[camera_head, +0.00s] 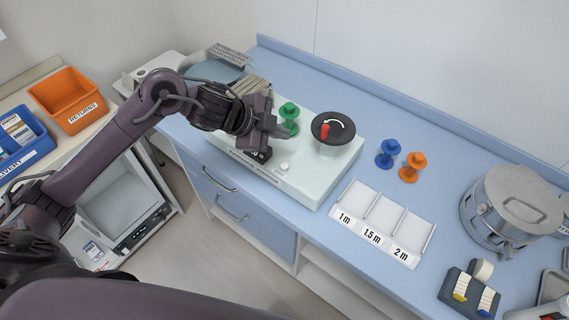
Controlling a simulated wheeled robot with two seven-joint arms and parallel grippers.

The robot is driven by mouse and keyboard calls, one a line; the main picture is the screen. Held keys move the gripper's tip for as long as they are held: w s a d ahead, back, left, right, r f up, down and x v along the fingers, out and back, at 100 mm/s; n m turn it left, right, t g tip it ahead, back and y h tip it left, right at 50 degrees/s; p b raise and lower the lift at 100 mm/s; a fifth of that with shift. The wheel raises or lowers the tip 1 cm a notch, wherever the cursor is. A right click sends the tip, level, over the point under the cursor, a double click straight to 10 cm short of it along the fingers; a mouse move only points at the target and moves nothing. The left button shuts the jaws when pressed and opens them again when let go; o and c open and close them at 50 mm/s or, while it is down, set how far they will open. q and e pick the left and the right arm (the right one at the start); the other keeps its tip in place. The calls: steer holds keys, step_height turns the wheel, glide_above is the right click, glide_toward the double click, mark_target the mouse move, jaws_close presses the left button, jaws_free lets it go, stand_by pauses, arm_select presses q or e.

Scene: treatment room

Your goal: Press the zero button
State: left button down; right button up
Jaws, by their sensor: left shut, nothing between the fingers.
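A pale grey-green machine (318,187) sits on the blue counter. On its front part is a small round white button (284,167), next to a dark display (259,155). My left gripper (284,132) is shut and empty over the machine, near the green spool and behind the white button in the picture. It appears apart from the button. It hides part of the machine's left side. My right gripper is not in view.
Blue (389,151) and orange (412,166) spools stand right of the machine. A tray (371,237) marked 1 m, 1.5 m and 2 m lies in front of them. A metal drum (510,207) is at far right. Orange (68,98) and blue bins are at far left.

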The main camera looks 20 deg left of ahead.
arm_select(q)
steer(key=shift+f, duration=0.1)
steer(key=b, duration=0.8)
glide_above(284, 166)
steer(key=f, duration=0.5)
steer(key=a+f, duration=0.1)
steer(key=f, duration=0.1)
steer(key=shift+s+f, duration=0.2)
steer(key=shift+f, duration=0.6)
steer(key=shift+f, duration=0.1)
stand_by(0.4)
steer(key=shift+f+b, duration=0.3)
steer(key=shift+f+b, duration=0.3)
steer(key=shift+f, duration=0.2)
stand_by(0.5)
steer(key=shift+r, duration=0.1)
steer(key=shift+r+p, duration=0.8)
steer(key=shift+p, duration=0.2)
steer(key=shift+r, duration=0.1)
